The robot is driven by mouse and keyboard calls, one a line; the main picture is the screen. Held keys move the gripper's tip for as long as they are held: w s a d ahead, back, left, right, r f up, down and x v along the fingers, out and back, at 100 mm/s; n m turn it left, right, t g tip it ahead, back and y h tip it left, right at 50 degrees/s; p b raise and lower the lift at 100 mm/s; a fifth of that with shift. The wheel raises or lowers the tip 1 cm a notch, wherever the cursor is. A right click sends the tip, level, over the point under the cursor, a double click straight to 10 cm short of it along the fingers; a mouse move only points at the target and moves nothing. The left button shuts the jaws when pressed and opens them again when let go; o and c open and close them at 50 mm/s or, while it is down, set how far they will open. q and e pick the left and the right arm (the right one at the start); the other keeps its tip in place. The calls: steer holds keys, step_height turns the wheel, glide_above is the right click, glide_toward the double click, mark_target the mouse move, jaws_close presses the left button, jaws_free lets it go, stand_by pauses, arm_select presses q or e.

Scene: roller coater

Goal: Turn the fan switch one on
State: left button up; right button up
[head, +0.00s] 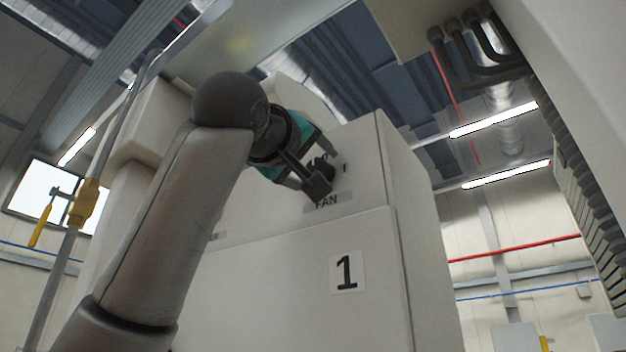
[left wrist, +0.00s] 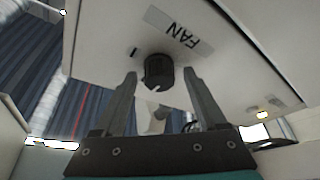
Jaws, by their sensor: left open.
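The fan switch is a round black knob (left wrist: 158,72) on the white cabinet face, beside a grey "FAN" label (left wrist: 178,30) and an "I" mark (left wrist: 133,50). In the head view, the "FAN" label (head: 327,202) shows below my left gripper (head: 324,172), which is close to the panel and partly covers the knob. In the left wrist view, my left gripper (left wrist: 160,76) is open, with one finger on each side of the knob. A gap shows between the knob and each finger; I cannot tell how deep the knob sits between them. My right gripper is not in view.
The white cabinet (head: 290,290) carries a "1" plate (head: 347,272) below the switch. A grey pipe with a yellow valve (head: 84,203) stands at the left. Black hoses (head: 480,45) hang at the upper right. Open space lies right of the cabinet.

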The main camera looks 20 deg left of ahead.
arm_select(q)
jaws_close()
stand_by(0.5)
steer(key=shift+m, duration=0.3)
steer(key=m+h, duration=0.2)
steer(key=m, duration=0.1)
steer(key=shift+m, duration=0.3)
steer(key=m+h, duration=0.2)
steer(key=m, duration=0.2)
steer(key=m+h, duration=0.3)
steer(key=m, duration=0.2)
steer(key=shift+a+g, duration=0.15)
steer(key=shift+g, duration=0.25)
steer(key=m+g+h, duration=0.1)
steer(key=m, duration=0.2)
steer(key=m+g+h, duration=0.1)
steer(key=m, duration=0.2)
steer(key=shift+m+h, duration=0.4)
steer(key=shift+m+g+h, duration=0.3)
steer(key=shift+m+g, duration=0.25)
steer(key=shift+m, duration=0.75)
steer(key=shift+m+g+h, duration=0.3)
steer(key=shift+m+g, duration=0.25)
steer(key=shift+m, duration=0.75)
